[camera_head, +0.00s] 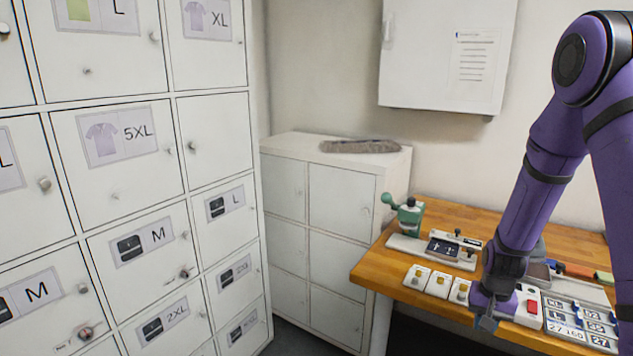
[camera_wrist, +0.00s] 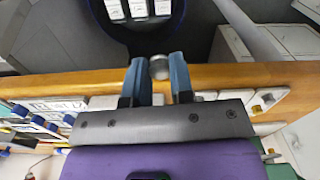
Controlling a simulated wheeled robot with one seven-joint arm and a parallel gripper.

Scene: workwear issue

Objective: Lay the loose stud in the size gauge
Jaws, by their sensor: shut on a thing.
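My gripper (camera_wrist: 158,72) is shut on a small round grey metal piece, the stud (camera_wrist: 159,66), held between the tips of its two blue-grey fingers. In the head view my gripper (camera_head: 486,319) hangs low at the front edge of the wooden bench (camera_head: 395,262); the stud cannot be made out there. In the wrist view the fingertips overlap the bench's edge strip. I cannot tell for certain which item is the size gauge. A dark plate with white marks (camera_head: 443,247) lies on the bench, left of my arm.
Three white blocks with yellowish knobs (camera_head: 438,284) stand along the bench front, left of my gripper. A green hand press (camera_head: 408,216) stands behind them. To the right are a white box with a red button (camera_head: 529,310) and a labelled tray (camera_head: 565,330). Lockers (camera_head: 110,195) fill the left.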

